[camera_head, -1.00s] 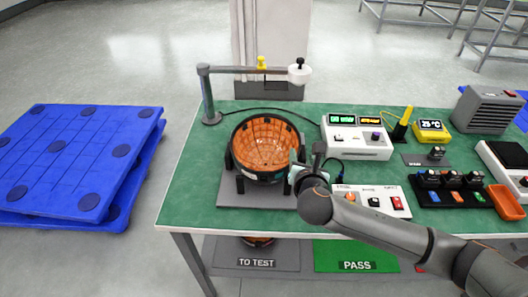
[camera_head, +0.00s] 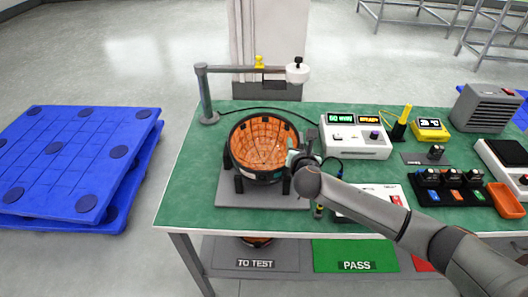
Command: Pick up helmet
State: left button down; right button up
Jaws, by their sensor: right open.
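The helmet (camera_head: 264,143) rests upside down in a dark stand on a grey plate, its orange padded inside facing up and its dark rim around it. My right gripper (camera_head: 294,160) is at the helmet's right rim, with its arm coming in from the lower right. Its jaws are open; whether they straddle the rim or touch it I cannot tell. Part of a second helmet (camera_head: 257,241) shows on the lower shelf by the TO TEST label, mostly hidden by the table edge. My left gripper is not in view.
A grey post with a horizontal arm (camera_head: 245,69) reaches over the table behind the helmet. A white meter box (camera_head: 356,139) and a switch box (camera_head: 385,191) stand to the right. Blue pallets (camera_head: 75,150) lie on the floor at left. The table's left end is clear.

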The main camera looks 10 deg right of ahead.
jog(key=shift+c, duration=0.3)
grip_shut()
dwell(1.0)
